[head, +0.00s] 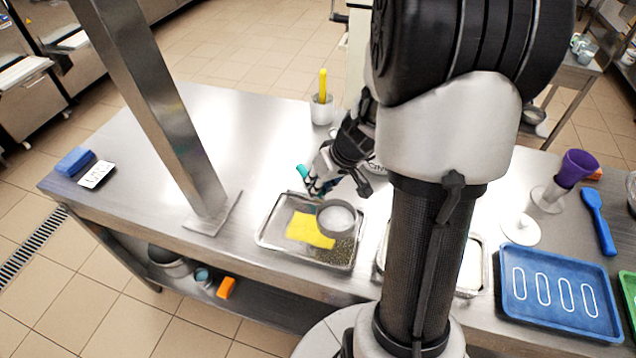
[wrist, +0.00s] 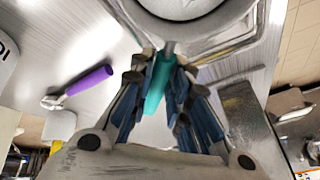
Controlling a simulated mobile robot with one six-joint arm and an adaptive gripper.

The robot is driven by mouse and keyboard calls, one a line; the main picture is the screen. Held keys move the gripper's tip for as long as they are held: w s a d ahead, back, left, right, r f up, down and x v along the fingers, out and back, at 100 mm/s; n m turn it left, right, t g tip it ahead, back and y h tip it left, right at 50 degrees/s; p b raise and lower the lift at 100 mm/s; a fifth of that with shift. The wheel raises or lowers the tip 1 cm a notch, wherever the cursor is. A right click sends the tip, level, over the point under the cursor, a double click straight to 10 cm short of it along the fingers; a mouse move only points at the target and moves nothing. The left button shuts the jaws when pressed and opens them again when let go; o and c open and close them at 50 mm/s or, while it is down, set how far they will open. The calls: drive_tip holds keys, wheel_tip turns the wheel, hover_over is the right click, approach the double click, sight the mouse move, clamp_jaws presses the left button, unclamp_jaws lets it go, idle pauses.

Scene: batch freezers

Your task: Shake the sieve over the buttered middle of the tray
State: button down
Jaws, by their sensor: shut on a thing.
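My gripper (head: 318,184) is shut on the teal handle (head: 302,171) of a small round sieve (head: 336,208). In the wrist view the teal handle (wrist: 157,84) lies between my fingertips (wrist: 165,70), and the sieve's rim (wrist: 182,14) shows at the top edge. The sieve holds something white and is above the right half of a metal tray (head: 264,228). A bright yellow patch (head: 306,231) covers the tray's middle, to the left of the sieve and partly below it. Dark grains (head: 340,253) lie in the tray's right front. The height of the sieve is hard to tell.
A steel post (head: 165,110) stands on the table left of the tray. A second tray (head: 474,287) is partly hidden behind my arm. A blue tray (head: 560,290) lies right. The table's left part is mostly clear.

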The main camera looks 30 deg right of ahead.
drive_tip(key=shift+s+a+b, duration=0.35)
drive_tip(key=shift+s+a, duration=0.15)
drive_tip(key=w+d, duration=0.2)
drive_tip(key=shift+w+d, duration=0.1)
drive_tip(key=shift+d, duration=0.3)
drive_tip(key=s+a+b, duration=0.2)
drive_tip(key=a, duration=0.1)
drive_tip(key=shift+s, duration=0.1)
drive_tip(key=shift+d+b, duration=0.1)
drive_tip(key=shift+b, duration=2.15)
drive_tip(key=w+d, duration=0.2)
drive_tip(key=shift+d, duration=0.4)
drive_tip(key=s+a, duration=0.2)
drive_tip(key=a, duration=0.1)
drive_tip(key=w+d, duration=0.2)
drive_tip(key=d, duration=0.1)
drive_tip(key=shift+w, duration=0.1)
drive_tip(key=s+a, duration=0.2)
drive_tip(key=a, duration=0.1)
drive_tip(key=shift+s, duration=0.15)
